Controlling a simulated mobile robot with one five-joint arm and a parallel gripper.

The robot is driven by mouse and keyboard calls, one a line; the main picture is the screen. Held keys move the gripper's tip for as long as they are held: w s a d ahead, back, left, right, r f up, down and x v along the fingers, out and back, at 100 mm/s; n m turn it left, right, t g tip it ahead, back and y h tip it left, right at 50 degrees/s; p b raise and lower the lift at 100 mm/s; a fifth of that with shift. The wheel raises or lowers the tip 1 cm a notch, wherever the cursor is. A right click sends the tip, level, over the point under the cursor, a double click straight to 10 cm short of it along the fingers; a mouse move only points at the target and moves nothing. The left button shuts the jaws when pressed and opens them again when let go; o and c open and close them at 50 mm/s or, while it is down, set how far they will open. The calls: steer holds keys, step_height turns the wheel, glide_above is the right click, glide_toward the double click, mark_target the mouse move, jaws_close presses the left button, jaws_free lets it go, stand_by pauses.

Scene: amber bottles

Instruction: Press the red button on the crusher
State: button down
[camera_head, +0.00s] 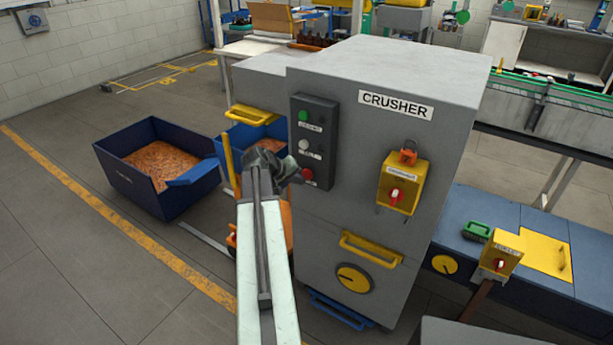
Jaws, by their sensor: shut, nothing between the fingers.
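The crusher (385,140) is a grey cabinet with a white label reading CRUSHER, standing at the centre. On the left of its front is a dark control panel (325,120) with a green button (303,116), a white button (304,145) and, lowest, a red button (307,174). My gripper (290,168) is shut and empty at the lower left of the panel, very near the red button. I cannot tell whether it touches the button. My arm rises from the bottom of the picture to it.
A yellow box with a red switch (397,187) and a yellow handle (370,250) stick out from the crusher's front. A blue bin of orange-brown bits (125,180) stands on the floor at left. A blue bench (480,225) is at right. Open floor lies at lower left.

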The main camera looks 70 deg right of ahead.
steer(key=a, duration=0.2)
steer(key=w+a, duration=0.1)
steer(key=a, duration=0.1)
steer(key=shift+w+a, duration=0.1)
steer(key=shift+a, duration=0.25)
stand_by(0.5)
